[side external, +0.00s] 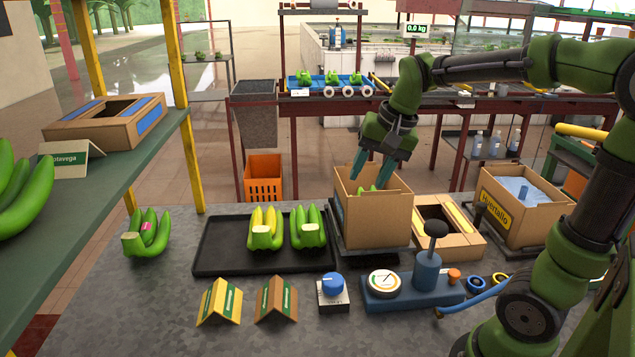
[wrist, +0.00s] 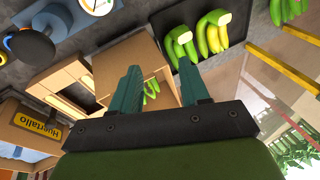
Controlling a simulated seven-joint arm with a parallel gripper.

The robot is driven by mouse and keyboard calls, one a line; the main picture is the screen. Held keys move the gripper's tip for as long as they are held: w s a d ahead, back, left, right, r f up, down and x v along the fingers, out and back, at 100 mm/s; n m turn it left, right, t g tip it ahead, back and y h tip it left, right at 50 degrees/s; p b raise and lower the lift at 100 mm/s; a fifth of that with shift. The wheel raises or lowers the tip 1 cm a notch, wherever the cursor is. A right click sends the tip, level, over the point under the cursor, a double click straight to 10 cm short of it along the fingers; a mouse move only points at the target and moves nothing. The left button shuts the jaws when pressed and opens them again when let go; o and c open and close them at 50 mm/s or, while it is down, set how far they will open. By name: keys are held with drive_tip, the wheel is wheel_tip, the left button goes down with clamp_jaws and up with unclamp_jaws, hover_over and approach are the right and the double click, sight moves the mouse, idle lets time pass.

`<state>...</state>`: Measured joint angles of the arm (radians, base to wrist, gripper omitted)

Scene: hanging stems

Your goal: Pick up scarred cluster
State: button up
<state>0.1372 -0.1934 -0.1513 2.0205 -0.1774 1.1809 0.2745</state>
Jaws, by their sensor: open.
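My gripper (side external: 376,165) is open and empty, pointing down over the open cardboard box (side external: 377,222); its two teal fingers also show in the wrist view (wrist: 162,82). Green bananas (side external: 368,190) lie inside that box, mostly hidden by its walls. On the black tray (side external: 217,247), left of the box, lie a yellow-green banana cluster (side external: 265,228) and a green cluster (side external: 307,228). Another green cluster (side external: 147,234) with a pink sticker lies on the table left of the tray. No scar is clear enough to tell which cluster is scarred.
A yellow tent card (side external: 220,302) and a brown one (side external: 276,300) stand before the tray. A blue knob (side external: 332,285) and a lever device with gauge (side external: 425,282) stand front right. The Huertallo box (side external: 524,208) is at right. A green shelf (side external: 110,158) rises at left.

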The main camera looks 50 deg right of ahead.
drive_tip(key=w+d+r+m+g, duration=0.2)
drive_tip(key=d+m, duration=0.4)
drive_tip(key=m, duration=0.2)
drive_tip(key=w+d+r+m+g, duration=0.1)
drive_tip(key=w+d+m+g, duration=0.15)
drive_tip(key=d+m, duration=0.4)
drive_tip(key=shift+m+t+h, duration=0.25)
drive_tip(key=shift+m+h, duration=0.05)
drive_tip(key=shift+m, duration=0.15)
drive_tip(key=f, duration=1.1)
drive_tip(key=shift+a, duration=0.4)
drive_tip(key=shift+s+f, duration=0.2)
drive_tip(key=shift+f, duration=2.4)
drive_tip(key=shift+c, duration=0.3)
drive_tip(key=shift+r, duration=0.1)
clamp_jaws()
